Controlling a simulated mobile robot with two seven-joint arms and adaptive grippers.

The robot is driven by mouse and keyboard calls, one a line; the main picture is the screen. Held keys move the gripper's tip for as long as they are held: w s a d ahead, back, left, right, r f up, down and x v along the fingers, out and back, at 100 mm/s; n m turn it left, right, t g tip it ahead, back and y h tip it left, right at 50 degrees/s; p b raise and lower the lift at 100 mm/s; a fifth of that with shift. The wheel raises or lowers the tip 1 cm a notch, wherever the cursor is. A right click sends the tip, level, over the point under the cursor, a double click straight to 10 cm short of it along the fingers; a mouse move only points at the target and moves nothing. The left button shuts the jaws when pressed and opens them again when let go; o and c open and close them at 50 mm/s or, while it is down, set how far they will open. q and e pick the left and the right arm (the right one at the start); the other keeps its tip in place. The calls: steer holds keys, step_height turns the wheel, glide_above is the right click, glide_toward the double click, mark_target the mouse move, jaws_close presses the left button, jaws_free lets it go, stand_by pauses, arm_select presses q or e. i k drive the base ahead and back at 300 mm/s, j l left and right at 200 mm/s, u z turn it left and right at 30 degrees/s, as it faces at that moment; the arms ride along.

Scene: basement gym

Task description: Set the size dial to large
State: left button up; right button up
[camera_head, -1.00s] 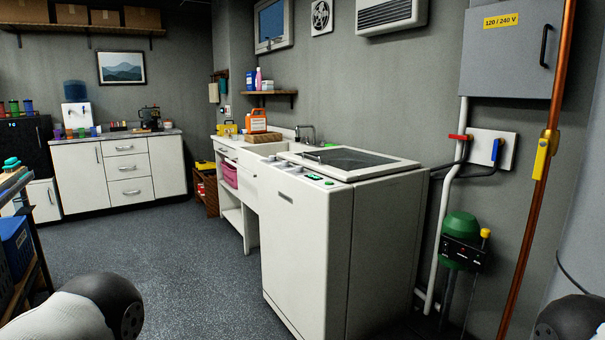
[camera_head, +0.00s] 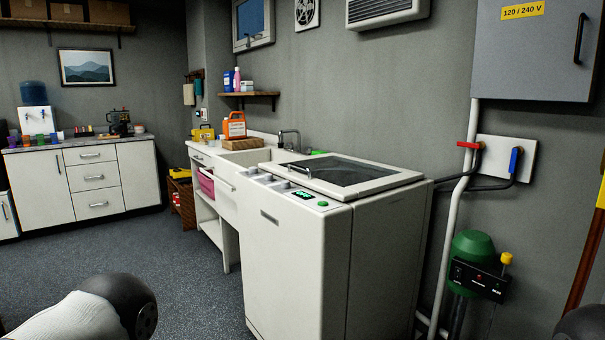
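A white top-loading washing machine (camera_head: 292,262) stands in the middle of the view, with a glass lid (camera_head: 345,171) closed on top. Its control strip runs along the front top edge. On the strip are small grey-white dials (camera_head: 264,179), a lit green display (camera_head: 303,195) and a green button (camera_head: 322,204). The dials are too small to read, so I cannot tell which is the size dial or its setting. Parts of my arms show at the bottom left and bottom right corners. Neither gripper is in view.
A white sink counter (camera_head: 250,158) adjoins the machine on its far left, with an orange jug (camera_head: 234,126). Pipes and a green pump (camera_head: 473,249) stand along the wall to the right. The grey floor (camera_head: 180,262) in front and left of the machine is clear.

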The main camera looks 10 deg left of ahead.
mark_target(285, 184)
steer(key=i+j+z, duration=0.5)
steer(key=i+j, duration=0.7)
steer(key=i, duration=0.15)
